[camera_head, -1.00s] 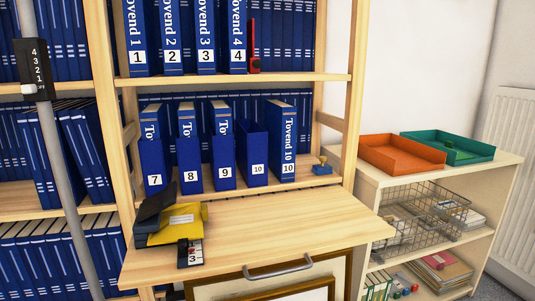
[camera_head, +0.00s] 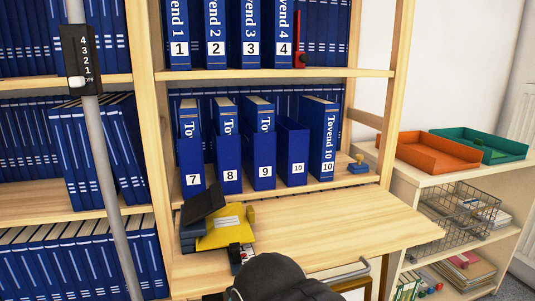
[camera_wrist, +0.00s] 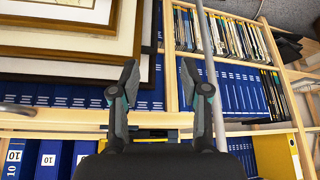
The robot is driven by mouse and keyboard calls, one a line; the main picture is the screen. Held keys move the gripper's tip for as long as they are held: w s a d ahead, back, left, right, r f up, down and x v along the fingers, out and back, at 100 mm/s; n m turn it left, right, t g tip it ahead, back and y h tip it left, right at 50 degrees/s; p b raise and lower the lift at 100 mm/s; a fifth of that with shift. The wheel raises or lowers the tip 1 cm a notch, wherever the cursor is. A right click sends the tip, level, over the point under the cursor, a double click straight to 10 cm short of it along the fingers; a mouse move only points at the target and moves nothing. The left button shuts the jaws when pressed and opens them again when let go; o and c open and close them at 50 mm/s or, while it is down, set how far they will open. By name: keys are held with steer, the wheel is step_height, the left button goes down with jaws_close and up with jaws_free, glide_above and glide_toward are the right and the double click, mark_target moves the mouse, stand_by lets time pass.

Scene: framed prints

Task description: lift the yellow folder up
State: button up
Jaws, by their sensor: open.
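The yellow folder (camera_head: 225,228) lies at the left end of the wooden desk shelf in the head view. A dark flat item (camera_head: 203,204) leans over its left part, and dark items (camera_head: 193,236) sit at its left side. A small black item with a white label (camera_head: 238,256) sits at its front edge. In the wrist view my gripper (camera_wrist: 158,78) is open, its two fingers apart with nothing between them. A thin yellow strip shows low behind the fingers; I cannot tell if it is the folder.
Blue numbered binders (camera_head: 260,160) stand behind the desk shelf (camera_head: 340,225), whose right part is bare. Orange (camera_head: 437,152) and green trays (camera_head: 480,146) sit at right. A grey pole (camera_head: 110,180) rises at left. A yellow binder (camera_wrist: 277,157) and framed prints (camera_wrist: 70,30) show in the wrist view.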

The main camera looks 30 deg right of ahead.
steer(key=w+d+r, duration=0.1)
steer(key=w+r, duration=0.2)
steer(key=r, duration=0.1)
steer(key=w+d+r+m+g, duration=0.1)
steer(key=w+d+r, duration=0.1)
steer(key=w+r, duration=0.2)
steer(key=w+d+r+g, duration=0.1)
steer(key=w+r, duration=0.2)
steer(key=r, duration=0.2)
steer(key=shift+w+d+r, duration=0.2)
steer(key=shift+w+d, duration=0.1)
steer(key=w+d+r+m+g, duration=0.1)
steer(key=w+d+r+g, duration=0.1)
steer(key=w+d+r, duration=0.3)
step_height(320, 180, up, 4)
steer(key=m+g, duration=0.1)
steer(key=g, duration=0.1)
glide_above(250, 208)
steer(key=shift+f, duration=0.15)
step_height(250, 208, down, 14)
steer(key=b, duration=0.3)
steer(key=shift+s+b, duration=0.1)
steer(key=shift+b, duration=0.25)
jaws_close()
